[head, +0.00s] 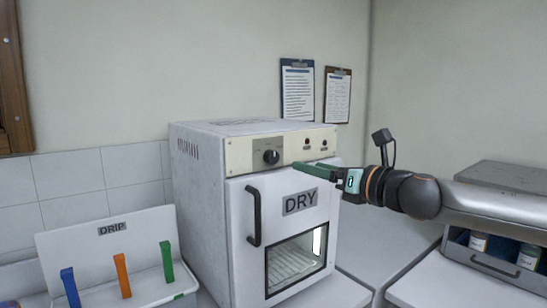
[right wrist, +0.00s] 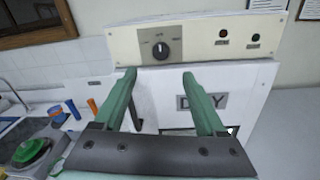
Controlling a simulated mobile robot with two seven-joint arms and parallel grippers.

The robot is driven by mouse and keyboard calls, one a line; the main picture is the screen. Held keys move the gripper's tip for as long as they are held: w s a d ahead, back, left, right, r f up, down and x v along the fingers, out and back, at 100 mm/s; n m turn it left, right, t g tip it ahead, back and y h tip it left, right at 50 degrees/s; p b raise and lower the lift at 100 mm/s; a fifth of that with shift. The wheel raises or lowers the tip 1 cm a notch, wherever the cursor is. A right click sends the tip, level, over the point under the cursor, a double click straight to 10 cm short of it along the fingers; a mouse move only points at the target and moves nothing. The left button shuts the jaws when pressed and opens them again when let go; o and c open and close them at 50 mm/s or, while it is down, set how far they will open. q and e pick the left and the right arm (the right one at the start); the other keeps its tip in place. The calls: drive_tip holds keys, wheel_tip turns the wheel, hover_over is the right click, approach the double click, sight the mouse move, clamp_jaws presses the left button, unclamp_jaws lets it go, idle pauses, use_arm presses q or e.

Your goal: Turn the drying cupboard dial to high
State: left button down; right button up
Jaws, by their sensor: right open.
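The drying cupboard (head: 200,200) is a white box labelled DRY, with a cream control panel along the top of its front. Its black dial (head: 271,157) sits left of the middle of that panel, and it also shows in the right wrist view (right wrist: 161,50). The dial's pointer looks close to upright, but the marks around it are too small to read. My right gripper (head: 298,168) is in front of the cupboard, just right of the dial and slightly lower. In the right wrist view its green fingers (right wrist: 158,78) are spread apart and empty, with the dial beyond them. My left gripper is out of view.
The cupboard door has a black vertical handle (head: 254,215) and a window, and is closed. A white DRIP rack (head: 85,250) with blue, orange and green pieces stands at left. Clipboards (head: 297,92) hang behind. A grey drawer unit (head: 485,262) with jars stands at right.

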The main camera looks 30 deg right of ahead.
approach(275, 157)
drive_tip(key=shift+w, duration=0.6)
drive_tip(key=shift+w+a+f, duration=0.1)
drive_tip(key=shift+w+a, duration=0.1)
drive_tip(key=shift+w, duration=1.05)
drive_tip(key=shift+w+a+f, duration=0.1)
drive_tip(key=shift+w+a, duration=0.1)
drive_tip(key=shift+w, duration=1.05)
drive_tip(key=shift+w+a+r, duration=0.1)
drive_tip(key=shift+w+r, duration=0.05)
drive_tip(key=shift+w, duration=1)
clamp_jaws()
